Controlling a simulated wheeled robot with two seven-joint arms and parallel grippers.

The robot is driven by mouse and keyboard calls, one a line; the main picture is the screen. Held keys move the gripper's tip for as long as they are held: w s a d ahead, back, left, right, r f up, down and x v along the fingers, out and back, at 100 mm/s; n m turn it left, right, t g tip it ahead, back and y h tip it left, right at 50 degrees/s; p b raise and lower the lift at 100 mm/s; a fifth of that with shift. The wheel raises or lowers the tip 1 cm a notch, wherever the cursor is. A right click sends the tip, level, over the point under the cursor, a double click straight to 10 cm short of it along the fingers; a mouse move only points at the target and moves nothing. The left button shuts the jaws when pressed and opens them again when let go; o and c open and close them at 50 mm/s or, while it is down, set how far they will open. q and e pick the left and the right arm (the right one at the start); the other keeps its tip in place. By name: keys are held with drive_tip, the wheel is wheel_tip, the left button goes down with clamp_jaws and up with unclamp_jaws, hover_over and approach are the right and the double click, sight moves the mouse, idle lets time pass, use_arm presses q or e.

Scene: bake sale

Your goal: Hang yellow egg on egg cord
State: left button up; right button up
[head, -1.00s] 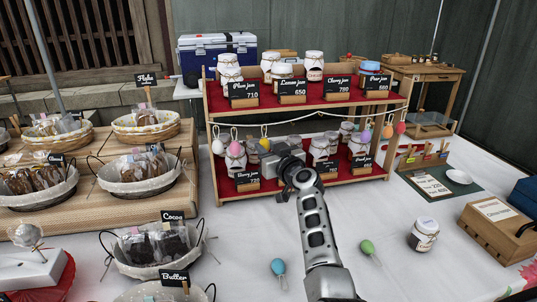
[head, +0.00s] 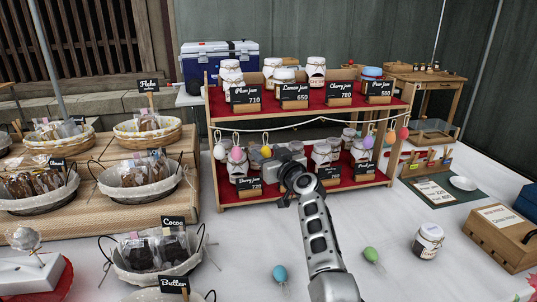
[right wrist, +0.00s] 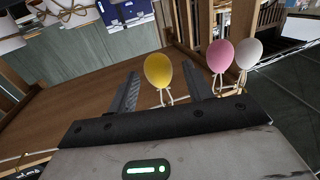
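The yellow egg (head: 266,151) is at the cord (head: 310,123) on the front of the jam shelf, with its string loop reaching up to the cord. In the right wrist view the yellow egg (right wrist: 158,70) sits between the spread fingers of my right gripper (right wrist: 160,85), with gaps on both sides. A pink egg (head: 236,154) and a white egg (head: 219,151) hang to its left. My left gripper is out of view.
The two-level shelf (head: 212,108) holds jam jars and price signs close around my gripper. A blue egg (head: 280,273) and a green egg (head: 370,254) lie on the white table, with a jar (head: 427,241) to the right. Baskets (head: 150,190) fill the left.

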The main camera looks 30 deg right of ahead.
drive_tip(key=s, duration=1.6)
drive_tip(key=shift+d, duration=0.1)
